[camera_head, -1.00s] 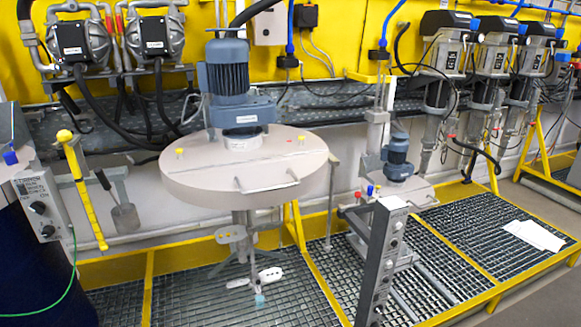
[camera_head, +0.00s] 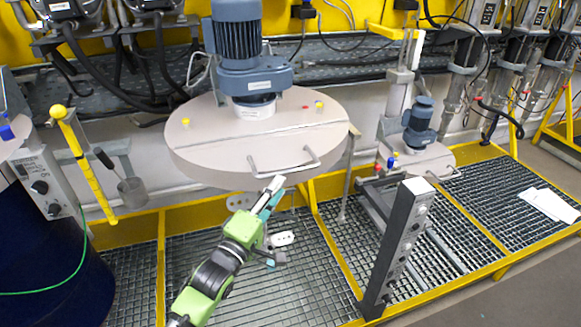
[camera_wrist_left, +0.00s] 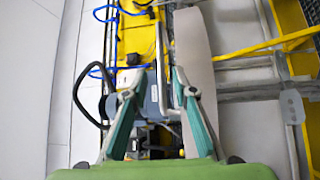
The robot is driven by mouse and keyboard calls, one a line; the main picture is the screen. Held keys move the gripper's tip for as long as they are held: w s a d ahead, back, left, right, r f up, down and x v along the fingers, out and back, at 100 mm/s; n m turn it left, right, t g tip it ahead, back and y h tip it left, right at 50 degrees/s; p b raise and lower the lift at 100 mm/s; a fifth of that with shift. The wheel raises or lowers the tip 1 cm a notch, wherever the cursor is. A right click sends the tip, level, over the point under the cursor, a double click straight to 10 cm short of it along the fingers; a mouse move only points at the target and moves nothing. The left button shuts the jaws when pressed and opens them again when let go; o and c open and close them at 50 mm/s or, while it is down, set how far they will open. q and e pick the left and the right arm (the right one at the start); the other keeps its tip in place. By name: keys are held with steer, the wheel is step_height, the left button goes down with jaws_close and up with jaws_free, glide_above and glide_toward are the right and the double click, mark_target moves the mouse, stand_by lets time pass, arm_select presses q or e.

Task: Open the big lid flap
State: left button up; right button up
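The big lid is a round beige disc (camera_head: 215,158) in the head view, lying level with a straight seam across it. Its front flap (camera_head: 225,172) lies flat and carries a metal bar handle (camera_head: 285,168). A blue-grey motor (camera_head: 238,45) stands on the lid. My right gripper is not in view.
A smaller lid with a motor (camera_head: 420,120) stands to the right, behind an upright grey post (camera_head: 400,250). A yellow lever (camera_head: 85,165) and a control box (camera_head: 42,185) are at the left. Yellow-framed grating (camera_head: 290,285) lies below the lid.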

mark_target(290, 171)
arm_select(q)
steer(key=p+x, duration=0.1)
steer(key=x, duration=0.4)
steer(key=shift+w+d, duration=0.1)
steer(key=shift+w, duration=0.2)
steer(key=shift+x, duration=1)
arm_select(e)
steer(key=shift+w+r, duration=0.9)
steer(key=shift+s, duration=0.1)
arm_select(q)
jaws_close()
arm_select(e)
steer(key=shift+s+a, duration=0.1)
